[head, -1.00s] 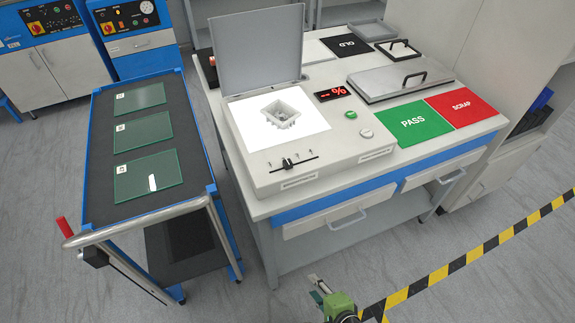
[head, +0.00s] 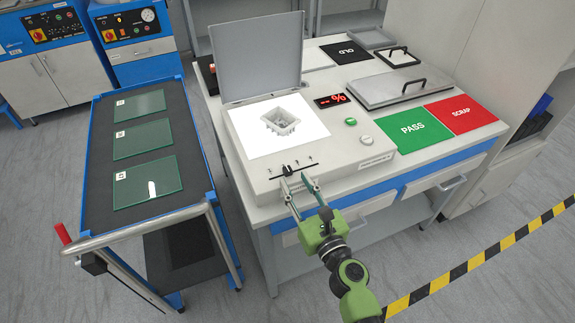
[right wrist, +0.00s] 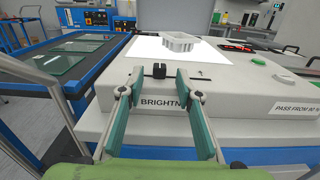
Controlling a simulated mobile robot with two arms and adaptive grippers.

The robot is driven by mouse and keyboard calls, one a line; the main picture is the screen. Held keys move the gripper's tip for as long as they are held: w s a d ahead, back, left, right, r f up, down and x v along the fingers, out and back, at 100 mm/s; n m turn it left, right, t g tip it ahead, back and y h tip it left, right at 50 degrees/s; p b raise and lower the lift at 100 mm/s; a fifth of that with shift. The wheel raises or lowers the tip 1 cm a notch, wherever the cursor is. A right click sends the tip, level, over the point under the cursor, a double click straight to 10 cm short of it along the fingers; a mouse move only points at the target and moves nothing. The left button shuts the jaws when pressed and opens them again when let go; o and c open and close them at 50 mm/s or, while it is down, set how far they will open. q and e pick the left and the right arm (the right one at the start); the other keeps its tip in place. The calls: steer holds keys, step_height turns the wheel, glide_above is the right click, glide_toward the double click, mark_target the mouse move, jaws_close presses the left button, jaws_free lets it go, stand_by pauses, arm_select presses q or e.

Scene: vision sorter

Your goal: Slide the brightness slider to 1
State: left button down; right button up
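The brightness slider is a dark track with a black knob (head: 287,170) on the front of the pale sorter box (head: 335,172). The knob sits left of the track's middle; the scale marks are too small to read. In the right wrist view the knob (right wrist: 159,70) stands upright just beyond my fingertips, above the label "BRIGHTN…". My right gripper (head: 297,182) is open, with green fingers spread in front of the slider at the box's front edge. The gripper (right wrist: 158,88) holds nothing, and the knob lies between its fingers in line but appears apart from them. My left gripper is out of view.
A grey open-topped part (head: 282,122) sits on the bright white panel (head: 250,140) behind the slider. A raised grey lid (head: 262,70) stands behind. A green button (head: 351,122) and a pale button (head: 366,141) are to the right. A cart (head: 95,205) with glass plates stands left.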

mark_target(289, 172)
steer(key=x, duration=0.6)
steer(key=shift+w, duration=0.1)
jaws_close()
